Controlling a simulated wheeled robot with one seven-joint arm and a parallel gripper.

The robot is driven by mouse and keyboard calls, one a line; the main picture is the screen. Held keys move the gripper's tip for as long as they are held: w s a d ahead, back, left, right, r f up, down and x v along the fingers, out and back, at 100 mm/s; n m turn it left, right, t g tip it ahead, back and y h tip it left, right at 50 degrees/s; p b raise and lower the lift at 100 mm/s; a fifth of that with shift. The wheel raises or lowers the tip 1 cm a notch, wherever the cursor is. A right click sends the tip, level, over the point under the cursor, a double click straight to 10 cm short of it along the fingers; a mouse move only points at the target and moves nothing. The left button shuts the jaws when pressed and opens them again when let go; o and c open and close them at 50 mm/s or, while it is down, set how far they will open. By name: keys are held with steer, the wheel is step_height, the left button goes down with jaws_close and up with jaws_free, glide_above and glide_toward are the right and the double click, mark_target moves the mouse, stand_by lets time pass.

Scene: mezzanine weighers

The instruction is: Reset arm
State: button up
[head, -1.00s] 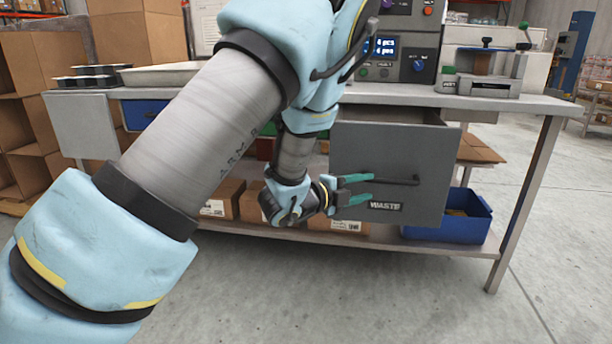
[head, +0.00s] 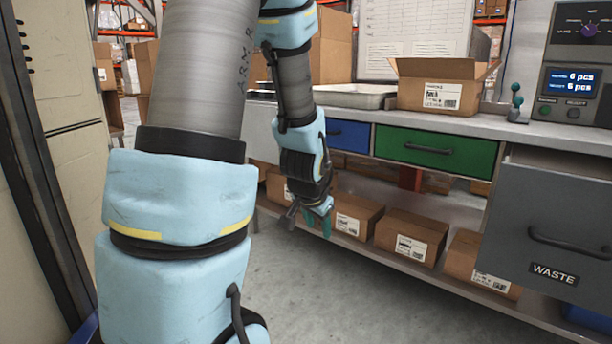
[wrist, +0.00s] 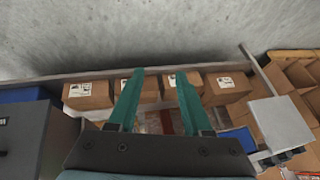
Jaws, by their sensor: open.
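My gripper (head: 318,215) hangs low in front of the workbench in the head view, pointing down. In the wrist view its two green fingers (wrist: 155,95) are spread apart with nothing between them. The gripper is apart from the grey WASTE drawer (head: 558,225), which stands pulled out at the right of the head view. The drawer's dark side also shows at the left of the wrist view (wrist: 38,135).
Cardboard boxes (head: 408,240) stand on the bench's lower shelf, behind my gripper. The green drawer (head: 436,148) and blue drawer (head: 348,135) are shut. An open carton (head: 440,88) and a grey tray (head: 345,96) sit on top. A pale cabinet (head: 62,110) stands close at left. Floor is clear ahead.

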steer(key=s+a+r+n+g+y, duration=0.15)
steer(key=s+a+n+g, duration=0.25)
steer(key=s+a+n, duration=0.5)
step_height(320, 180, up, 26)
steer(key=s+m+p, duration=0.2)
steer(key=p, duration=2.4)
steer(key=shift+s+a+p, duration=0.25)
steer(key=shift+s+p, duration=0.05)
steer(key=shift+s, duration=0.1)
steer(key=shift+o, duration=0.2)
